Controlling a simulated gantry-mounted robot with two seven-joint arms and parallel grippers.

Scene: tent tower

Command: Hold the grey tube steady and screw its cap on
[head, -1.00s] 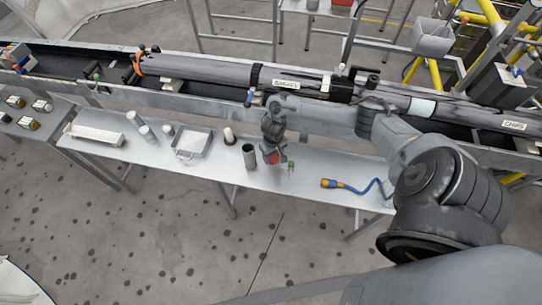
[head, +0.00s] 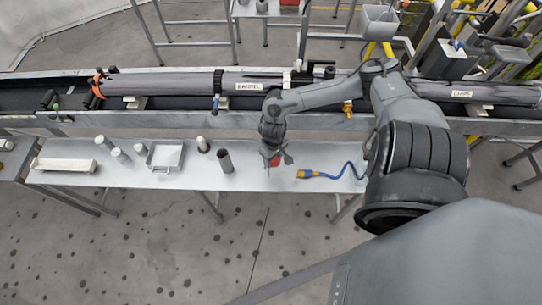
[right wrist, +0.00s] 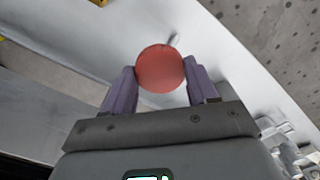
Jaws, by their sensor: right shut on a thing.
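The grey tube (head: 225,161) stands upright on the long metal table, with a dark opening at its top. My right gripper (head: 273,163) is to the right of the tube, apart from it. It is shut on a round red piece, probably the cap (head: 275,161). In the right wrist view the red piece (right wrist: 161,68) sits between the two purple-grey fingertips, its smooth round face showing. My left gripper is not in view.
The table (head: 255,180) also holds a blue cable with a yellow end (head: 306,174) to the right. A shallow tray (head: 165,156), a dark-topped white cylinder (head: 203,145) and pale cylinders (head: 120,155) stand to the left. A conveyor with long grey tubes (head: 170,84) runs behind.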

